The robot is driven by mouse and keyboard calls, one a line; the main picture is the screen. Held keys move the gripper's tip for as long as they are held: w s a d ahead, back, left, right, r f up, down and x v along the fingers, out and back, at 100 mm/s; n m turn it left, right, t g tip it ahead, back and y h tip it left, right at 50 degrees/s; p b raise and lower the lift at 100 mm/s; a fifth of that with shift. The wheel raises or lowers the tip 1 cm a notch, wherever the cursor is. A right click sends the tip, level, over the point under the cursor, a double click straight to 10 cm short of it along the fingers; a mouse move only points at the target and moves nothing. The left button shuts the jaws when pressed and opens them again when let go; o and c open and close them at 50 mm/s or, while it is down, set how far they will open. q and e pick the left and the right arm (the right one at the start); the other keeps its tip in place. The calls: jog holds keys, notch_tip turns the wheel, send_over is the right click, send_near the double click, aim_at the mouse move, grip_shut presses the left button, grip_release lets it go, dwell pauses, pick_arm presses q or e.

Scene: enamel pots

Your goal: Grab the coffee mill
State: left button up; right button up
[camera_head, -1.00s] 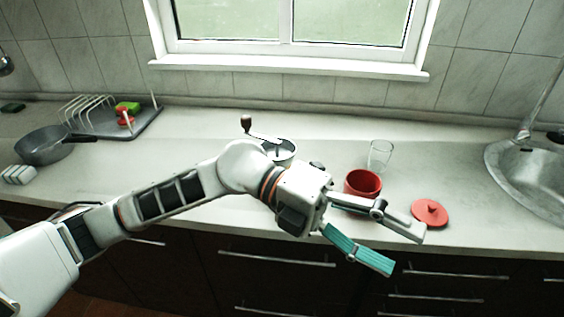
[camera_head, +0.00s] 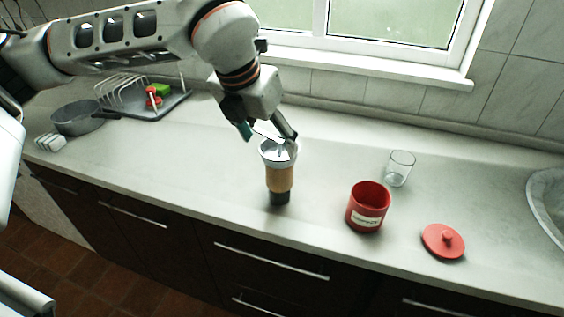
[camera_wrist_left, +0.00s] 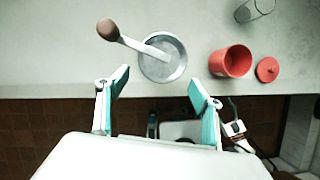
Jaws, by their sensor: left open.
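The coffee mill (camera_head: 280,180) stands upright on the counter, with a metal top, a wood-coloured band and a dark base. My left gripper (camera_head: 267,134) is open and empty, above and just behind the mill's top, pointing down. In the left wrist view the mill's round metal top (camera_wrist_left: 163,62) lies just beyond and between the open teal fingertips (camera_wrist_left: 160,86). Its crank reaches left to a brown knob (camera_wrist_left: 108,30). In the head view the gripper hides most of the crank. I cannot tell whether the fingers touch the mill. My right gripper is not in view.
A red canister (camera_head: 367,207), a clear glass (camera_head: 399,168) and a red lid (camera_head: 443,241) stand right of the mill. A grey pan (camera_head: 78,118) and a dish rack (camera_head: 160,107) are at the left.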

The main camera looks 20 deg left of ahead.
aim_at(274, 154)
pick_arm(q)
jog(key=x, duration=0.6)
jog(key=shift+d, duration=0.15)
jog(key=shift+p+x, duration=0.55)
jog(key=shift+x, duration=2.1)
jog(key=shift+w+r, duration=0.15)
jog(key=shift+w, duration=0.05)
jog(key=c, duration=1.4)
